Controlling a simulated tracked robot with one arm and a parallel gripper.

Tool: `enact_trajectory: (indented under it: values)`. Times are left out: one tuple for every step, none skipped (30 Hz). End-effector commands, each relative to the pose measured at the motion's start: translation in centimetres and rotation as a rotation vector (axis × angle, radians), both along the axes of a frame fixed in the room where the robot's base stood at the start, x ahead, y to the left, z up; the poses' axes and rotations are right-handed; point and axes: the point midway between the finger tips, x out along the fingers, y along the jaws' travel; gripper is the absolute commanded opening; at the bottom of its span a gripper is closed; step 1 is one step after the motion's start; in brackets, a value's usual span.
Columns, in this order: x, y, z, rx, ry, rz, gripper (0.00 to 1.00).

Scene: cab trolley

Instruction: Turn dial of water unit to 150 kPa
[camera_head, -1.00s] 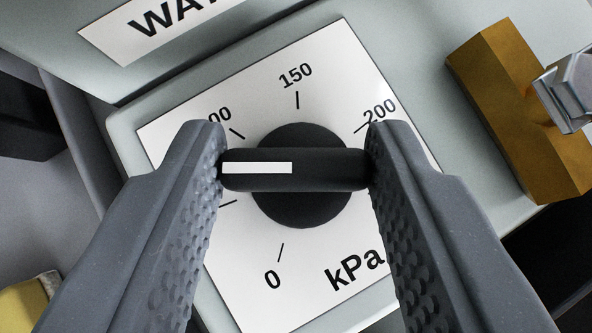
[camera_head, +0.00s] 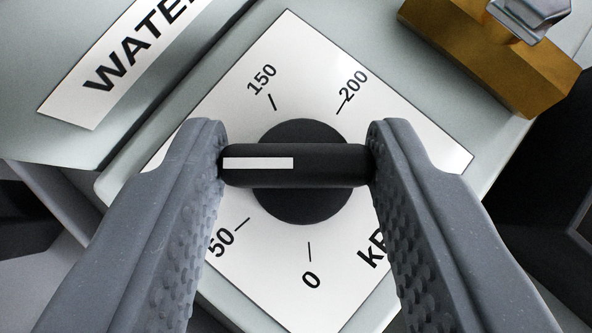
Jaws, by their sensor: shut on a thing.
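The black dial (camera_head: 303,205) of the water unit sits on a white scale plate (camera_head: 290,40) marked in kPa. Its grip bar with a white pointer line (camera_head: 258,163) lies level in the picture, the line toward the left. My gripper (camera_head: 297,166) is shut on the two ends of this bar, one finger at each side. The pointer lies between the 50 mark (camera_head: 243,222) and the 150 mark (camera_head: 272,102). The 100 mark is hidden behind the left finger. The 200 (camera_head: 353,84) and 0 (camera_head: 311,281) marks are visible.
A label reading "WATE..." (camera_head: 110,70), cut off by the frame, is on the grey housing (camera_head: 215,80) at upper left. A brass-coloured block (camera_head: 480,55) with a metal bolt (camera_head: 532,14) stands at upper right, clear of the fingers.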

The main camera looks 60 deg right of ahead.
Motion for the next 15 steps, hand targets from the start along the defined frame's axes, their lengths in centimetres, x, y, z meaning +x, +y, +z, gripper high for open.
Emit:
enact_trajectory:
  values:
    - [0.2,0.04,-0.57,-0.001,-0.002,-0.017,0.15]
    - [0.19,0.07,-0.63,0.0,-0.002,-0.031,0.15]
    - [0.24,0.06,-0.64,-0.001,-0.003,-0.049,0.15]
    - [0.25,0.07,-0.66,0.0,-0.002,-0.063,0.15]
    - [0.29,0.11,-0.65,0.001,-0.001,-0.078,0.15]
    - [0.39,0.11,-0.61,-0.001,-0.003,-0.096,0.15]
    - [0.35,0.11,-0.64,0.0,-0.002,-0.114,0.15]
    - [0.32,0.13,-0.68,0.001,-0.001,-0.132,0.15]
    - [0.46,0.18,-0.59,0.0,-0.004,-0.151,0.15]
    - [0.51,0.21,-0.55,0.0,-0.003,-0.167,0.15]
    - [0.48,0.22,-0.53,0.001,-0.002,-0.185,0.15]
    - [0.52,0.18,-0.52,0.001,-0.003,-0.209,0.15]
    - [0.5,0.17,-0.55,0.003,-0.002,-0.227,0.15]
    - [0.54,0.18,-0.55,0.004,-0.002,-0.245,0.15]
    - [0.68,0.22,-0.52,0.004,-0.004,-0.267,0.15]
